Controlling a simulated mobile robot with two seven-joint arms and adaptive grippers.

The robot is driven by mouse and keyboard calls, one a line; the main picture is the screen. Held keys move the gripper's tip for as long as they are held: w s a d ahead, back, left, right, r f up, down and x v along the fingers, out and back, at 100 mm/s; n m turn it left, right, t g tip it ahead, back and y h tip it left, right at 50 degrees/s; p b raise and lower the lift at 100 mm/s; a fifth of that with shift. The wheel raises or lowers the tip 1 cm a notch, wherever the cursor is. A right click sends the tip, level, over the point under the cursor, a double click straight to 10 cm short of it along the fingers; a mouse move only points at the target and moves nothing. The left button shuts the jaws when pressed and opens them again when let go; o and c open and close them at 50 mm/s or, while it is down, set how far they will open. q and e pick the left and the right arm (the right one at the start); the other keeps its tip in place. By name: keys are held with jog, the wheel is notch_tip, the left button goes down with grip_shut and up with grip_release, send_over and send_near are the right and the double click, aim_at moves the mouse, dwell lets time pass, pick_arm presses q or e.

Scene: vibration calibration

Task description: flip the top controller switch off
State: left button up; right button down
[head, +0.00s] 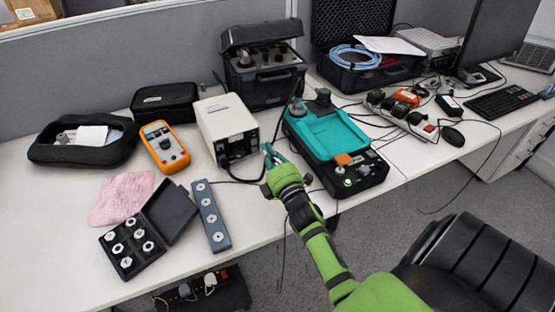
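A cream box-shaped unit (222,118) stands on the desk, its front panel with small controls facing the desk's front edge. To its right is a teal and black device (328,135) with an orange block, a green button and other small controls at its front end. I cannot tell for sure which one is the controller, and its switch is too small to make out. My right gripper (269,154) is between the two, close to the cream unit's front right corner. Its fingers are small and partly hidden, so contact and opening are unclear. My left gripper is out of view.
A yellow multimeter (164,147), a blue-grey strip (210,216) and a black case of round parts (133,245) lie left. A power strip (401,112) and cables lie right. A black chair (470,262) is at the front right. Bare desk shows at the far left.

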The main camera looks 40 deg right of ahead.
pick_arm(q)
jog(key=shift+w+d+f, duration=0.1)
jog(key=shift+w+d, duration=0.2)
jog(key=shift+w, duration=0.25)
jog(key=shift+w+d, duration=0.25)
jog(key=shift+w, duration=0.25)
pick_arm(e)
jog(key=v, duration=0.4)
jog(key=shift+s+d+r, duration=0.1)
jog(key=shift+s+r, duration=0.1)
jog(key=shift+f, duration=0.1)
